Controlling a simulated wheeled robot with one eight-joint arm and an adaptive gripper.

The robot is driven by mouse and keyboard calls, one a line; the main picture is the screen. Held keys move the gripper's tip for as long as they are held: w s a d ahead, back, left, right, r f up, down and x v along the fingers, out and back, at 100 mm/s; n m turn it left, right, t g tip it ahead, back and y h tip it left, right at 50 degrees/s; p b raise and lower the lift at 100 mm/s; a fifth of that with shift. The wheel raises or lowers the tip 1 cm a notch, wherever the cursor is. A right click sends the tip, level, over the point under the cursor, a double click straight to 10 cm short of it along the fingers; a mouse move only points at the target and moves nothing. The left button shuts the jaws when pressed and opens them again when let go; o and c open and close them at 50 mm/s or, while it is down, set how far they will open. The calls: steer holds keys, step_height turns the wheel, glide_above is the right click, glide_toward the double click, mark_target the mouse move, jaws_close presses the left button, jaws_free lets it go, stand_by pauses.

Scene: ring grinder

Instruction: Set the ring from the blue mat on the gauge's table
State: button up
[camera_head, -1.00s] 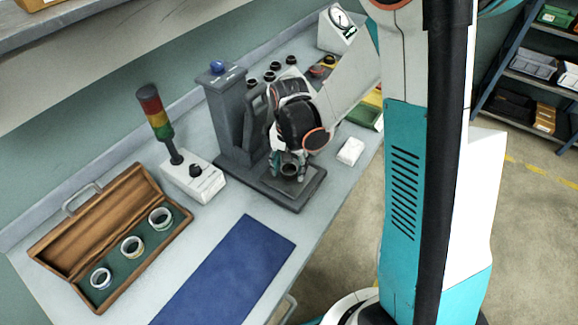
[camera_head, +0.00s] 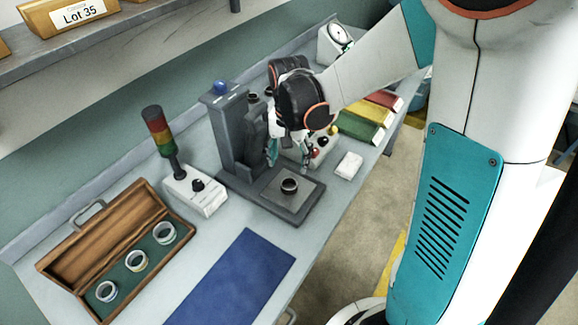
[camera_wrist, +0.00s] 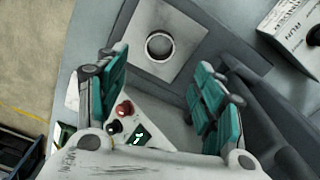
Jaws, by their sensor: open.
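A dark ring (camera_head: 289,185) sits on the light square plate of the gauge's table (camera_head: 271,190). In the wrist view the ring (camera_wrist: 159,46) lies near the middle of the plate (camera_wrist: 139,62), beyond my fingertips. The gauge (camera_head: 233,135) is a grey stand with a column and a blue knob on top. My gripper (camera_head: 288,153) is open and empty, behind and above the ring, apart from it. In the wrist view its teal finger pads (camera_wrist: 160,85) stand wide apart. The blue mat (camera_head: 233,280) is bare where it shows.
A wooden case (camera_head: 62,255) with three rings stands at left. A signal-light box (camera_head: 196,192) stands beside the gauge. A white block (camera_head: 349,165), a control box with buttons (camera_head: 318,150) and coloured bins (camera_head: 368,115) lie to the right. A shelf (camera_head: 40,50) overhangs at upper left.

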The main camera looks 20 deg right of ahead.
steer(key=s+r+n+t, duration=0.7)
steer(key=s+r, duration=0.7)
steer(key=s, duration=0.1)
steer(key=shift+r, duration=0.2)
steer(key=shift+f, duration=0.1)
step_height(320, 180, down, 6)
steer(key=b, duration=0.5)
steer(key=shift+b, duration=0.4)
stand_by(0.5)
